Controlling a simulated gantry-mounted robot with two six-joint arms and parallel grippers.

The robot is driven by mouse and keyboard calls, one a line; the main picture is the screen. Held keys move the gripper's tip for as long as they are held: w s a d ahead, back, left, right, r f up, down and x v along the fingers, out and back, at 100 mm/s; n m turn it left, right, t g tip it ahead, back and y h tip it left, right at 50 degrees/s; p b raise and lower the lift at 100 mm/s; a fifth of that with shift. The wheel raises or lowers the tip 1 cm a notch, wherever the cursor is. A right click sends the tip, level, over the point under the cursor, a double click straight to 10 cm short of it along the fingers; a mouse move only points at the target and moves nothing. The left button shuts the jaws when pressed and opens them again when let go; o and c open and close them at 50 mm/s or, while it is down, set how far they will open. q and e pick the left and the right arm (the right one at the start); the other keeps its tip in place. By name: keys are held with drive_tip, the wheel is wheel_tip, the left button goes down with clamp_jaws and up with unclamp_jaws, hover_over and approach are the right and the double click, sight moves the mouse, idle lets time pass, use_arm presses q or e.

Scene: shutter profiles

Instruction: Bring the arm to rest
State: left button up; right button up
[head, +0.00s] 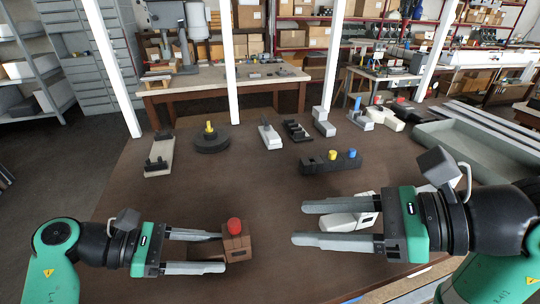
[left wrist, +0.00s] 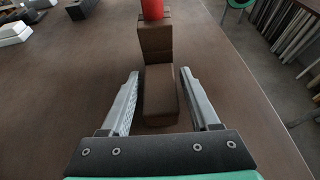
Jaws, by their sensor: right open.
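My left gripper (head: 220,251) comes in from the left over the brown table (head: 270,195) and is open. A brown L-shaped block with a red knob (head: 236,240) stands at its fingertips. In the left wrist view the low part of the block (left wrist: 160,97) lies between the two fingers, with a gap on both sides. My right gripper (head: 300,222) comes in from the right, its fingers wide apart and pointing left. A white part (head: 343,221) shows behind and between its fingers; I cannot tell whether they touch it.
A dark block with yellow and blue knobs (head: 330,162) lies beyond the right gripper. A round black part with a yellow knob (head: 211,138) and several grey and black parts stand along the far side. A grey tray (head: 470,150) is at the right. The table's middle is clear.

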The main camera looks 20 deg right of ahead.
use_arm(q)
drive_tip(key=shift+o, duration=0.9)
